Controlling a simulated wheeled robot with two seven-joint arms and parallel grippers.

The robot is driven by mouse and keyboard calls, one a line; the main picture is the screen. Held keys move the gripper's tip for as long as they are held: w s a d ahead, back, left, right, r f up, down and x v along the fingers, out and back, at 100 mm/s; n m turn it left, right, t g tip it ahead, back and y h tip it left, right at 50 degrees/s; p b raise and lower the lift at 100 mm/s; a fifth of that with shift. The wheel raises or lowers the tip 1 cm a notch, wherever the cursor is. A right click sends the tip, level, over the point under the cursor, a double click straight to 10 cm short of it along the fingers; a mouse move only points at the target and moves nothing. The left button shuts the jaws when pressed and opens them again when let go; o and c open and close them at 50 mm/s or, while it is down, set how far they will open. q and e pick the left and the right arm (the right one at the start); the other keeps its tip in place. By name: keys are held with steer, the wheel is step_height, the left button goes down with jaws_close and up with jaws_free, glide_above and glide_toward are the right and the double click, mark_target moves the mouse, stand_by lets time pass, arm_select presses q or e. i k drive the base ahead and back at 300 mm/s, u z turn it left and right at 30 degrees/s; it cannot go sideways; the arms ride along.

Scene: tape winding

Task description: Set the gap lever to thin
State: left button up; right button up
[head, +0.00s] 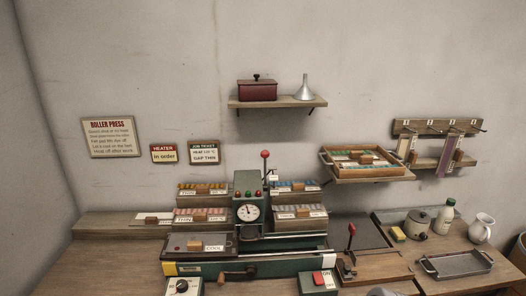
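A green roller press (248,190) with a round dial (247,212) stands on the bench in the middle. A lever with a red knob (265,155) stands upright at its top right, with a small label beside it too small to read. A second red-knobbed lever (351,230) stands nearly upright on a base to the right of the press. I cannot tell from the lettering which one is the gap lever or its setting. A job ticket sign (204,153) on the wall reads "GAP THIN".
Stepped racks of labelled pieces flank the press. A crank (238,274), a knob box (182,287) and a red-switch box (318,282) are in front. A metal tray (455,264), pot (417,223), bottle (444,216) and jug (481,228) are at right. A wooden tray (372,177) is above.

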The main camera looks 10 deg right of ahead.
mark_target(265, 153)
steer(key=z, duration=0.5)
steer(key=k, duration=1.15)
steer(key=z, duration=1)
steer(key=i, duration=0.6)
steer(key=u, duration=0.65)
steer(key=i, duration=0.85)
steer(key=u, duration=0.75)
